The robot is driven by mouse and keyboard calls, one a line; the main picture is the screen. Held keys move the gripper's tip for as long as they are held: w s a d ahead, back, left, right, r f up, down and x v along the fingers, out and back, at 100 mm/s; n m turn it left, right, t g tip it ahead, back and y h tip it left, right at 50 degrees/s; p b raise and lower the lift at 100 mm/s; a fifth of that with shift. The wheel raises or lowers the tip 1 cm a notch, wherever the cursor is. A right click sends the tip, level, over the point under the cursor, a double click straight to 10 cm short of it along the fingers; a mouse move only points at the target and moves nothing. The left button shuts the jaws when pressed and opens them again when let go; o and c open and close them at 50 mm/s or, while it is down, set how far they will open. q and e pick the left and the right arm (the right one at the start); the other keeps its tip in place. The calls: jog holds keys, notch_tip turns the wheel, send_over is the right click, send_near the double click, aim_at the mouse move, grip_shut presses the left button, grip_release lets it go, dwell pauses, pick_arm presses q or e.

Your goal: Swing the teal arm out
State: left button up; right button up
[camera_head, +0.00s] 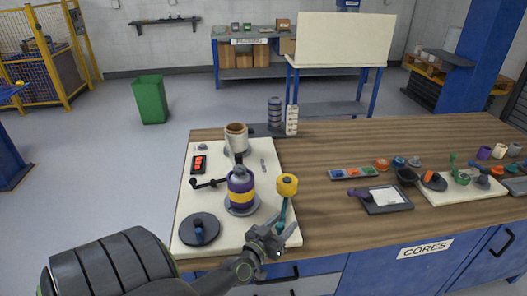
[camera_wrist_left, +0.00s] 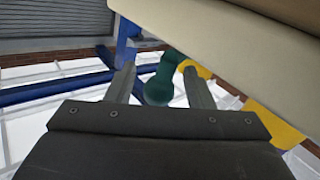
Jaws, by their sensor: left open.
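The teal arm (camera_head: 283,214) stands at the right edge of a cream board (camera_head: 222,158), with a yellow roller (camera_head: 287,184) at its upper end. My left gripper (camera_head: 280,230) is at the board's front right corner, close to the teal arm's lower end. In the left wrist view the teal arm (camera_wrist_left: 163,78) shows between the two open fingers (camera_wrist_left: 157,72), nearer the right one, with yellow behind it. I cannot tell whether a finger touches it. My right gripper is not in view.
On the board, a purple and yellow roller (camera_head: 241,187) stands left of the teal arm. A dark disc (camera_head: 200,229), a black lever (camera_head: 208,183) and a tan-topped cylinder (camera_head: 236,136) are also there. A dark tray (camera_head: 385,199) lies to the right; bare wood separates it from the board.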

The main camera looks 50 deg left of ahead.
pick_arm(q)
jog(key=s+d+b, duration=0.2)
jog(key=s+b, duration=0.2)
jog(key=s, duration=1.2)
jog(key=shift+s+d, duration=0.15)
jog(key=shift+d, duration=0.2)
